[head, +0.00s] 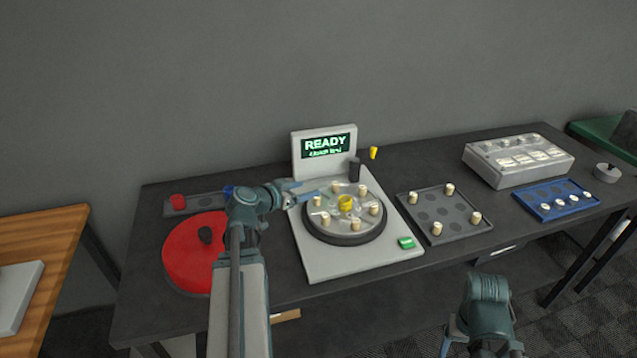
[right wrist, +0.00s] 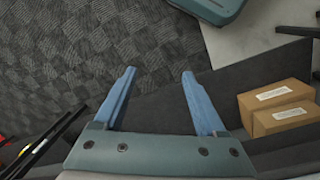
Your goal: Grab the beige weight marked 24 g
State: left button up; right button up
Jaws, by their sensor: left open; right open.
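Several beige cylindrical weights stand on the round rotor (head: 345,238) of the machine, including a front-left one (head: 325,220). More stand on the grey tray (head: 462,229) to its right, including one at the tray's front (head: 437,229). No marking is legible, so I cannot tell which is 24 g. My left gripper (head: 309,192) is open at the rotor's back-left edge, close to the weights there; its fingertips are small and partly unclear. My right gripper (right wrist: 157,74) is open and empty in the right wrist view, above the floor, away from the weights.
A screen (head: 326,145) reading READY stands behind the rotor. A red disc (head: 185,255) lies left, partly behind my left arm. A blue tray (head: 552,211) with small pale weights and a grey box (head: 518,173) stand right. Cardboard boxes (right wrist: 278,108) show in the right wrist view.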

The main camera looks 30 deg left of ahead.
pick_arm(q)
jog(key=shift+w+f, duration=0.15)
jog(key=shift+w, duration=0.1)
pick_arm(e)
jog(key=shift+o, duration=1.1)
jog(key=shift+f, duration=0.15)
pick_arm(q)
jog(key=b, duration=0.3)
send_near(333, 185)
jog(key=x, duration=0.3)
jog(key=shift+w+a, duration=0.3)
jog(key=shift+w, duration=0.15)
pick_arm(e)
jog(key=shift+o, duration=0.6)
notch_tip(333, 185, down, 3)
jog(key=shift+r, duration=0.1)
pick_arm(q)
jog(key=shift+w+d+f, duration=0.1)
jog(key=shift+w+f, duration=0.05)
jog(key=shift+w, duration=0.3)
jog(key=b+x, duration=0.2)
jog(key=x, duration=0.2)
jog(key=shift+w+d+f+b, duration=0.2)
jog(key=shift+d+f+b, duration=0.15)
jog(key=shift+f+b, duration=0.1)
jog(key=shift+w, duration=0.25)
pick_arm(e)
notch_tip(333, 185, down, 3)
jog(key=shift+r, duration=0.1)
